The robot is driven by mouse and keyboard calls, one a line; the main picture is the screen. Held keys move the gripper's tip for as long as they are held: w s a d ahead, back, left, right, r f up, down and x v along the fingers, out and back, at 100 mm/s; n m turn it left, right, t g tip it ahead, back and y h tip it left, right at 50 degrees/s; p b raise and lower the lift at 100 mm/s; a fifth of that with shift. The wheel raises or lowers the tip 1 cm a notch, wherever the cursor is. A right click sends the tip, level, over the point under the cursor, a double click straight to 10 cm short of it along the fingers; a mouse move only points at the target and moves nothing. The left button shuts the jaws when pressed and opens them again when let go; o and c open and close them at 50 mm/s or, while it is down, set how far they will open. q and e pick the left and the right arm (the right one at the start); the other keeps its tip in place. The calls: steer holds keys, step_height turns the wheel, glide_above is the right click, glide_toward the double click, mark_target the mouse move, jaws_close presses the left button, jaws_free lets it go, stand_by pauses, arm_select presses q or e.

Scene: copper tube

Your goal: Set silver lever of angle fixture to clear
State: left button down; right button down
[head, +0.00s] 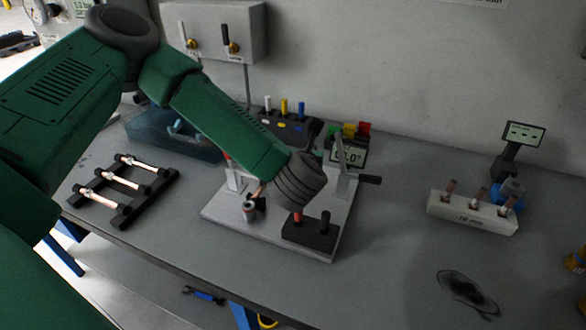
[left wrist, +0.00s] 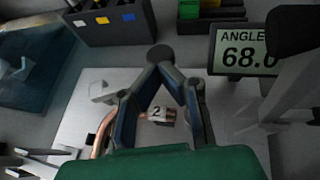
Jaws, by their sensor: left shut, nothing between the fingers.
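The angle fixture has a pale metal base plate (head: 225,212) on the bench. A silver upright lever-like part (head: 343,182) with a dark handle (head: 370,180) stands at its right side; it also shows at the right of the left wrist view (left wrist: 290,92). The fixture's display (left wrist: 240,48) reads "ANGLE" and about 68.0. A bent copper tube (left wrist: 103,132) with a tag marked 2 lies below my fingers. My left gripper (left wrist: 160,56) is shut and empty, its fingertips together above the plate. My right gripper is out of view.
A black rack (head: 122,190) with copper tubes is at left. A blue bin (head: 170,135) and a dark holder with coloured pegs (head: 285,128) stand behind. A white block with tubes (head: 470,212) is at right.

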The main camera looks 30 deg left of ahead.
arm_select(q)
steer(key=shift+w+b, duration=0.7)
steer(key=shift+w, duration=0.4)
steer(key=shift+w+a+b, duration=0.25)
steer(key=shift+w+b, duration=0.15)
steer(key=shift+w, duration=0.1)
steer(key=shift+w+a+b, duration=0.35)
steer(key=shift+w+a, duration=0.2)
steer(key=shift+a, duration=0.05)
steer(key=shift+w+r, duration=0.1)
steer(key=shift+w+d, duration=0.15)
steer(key=shift+s+r, duration=0.1)
steer(key=shift+s, duration=0.15)
steer(key=v, duration=1.1)
steer(key=shift+d, duration=0.25)
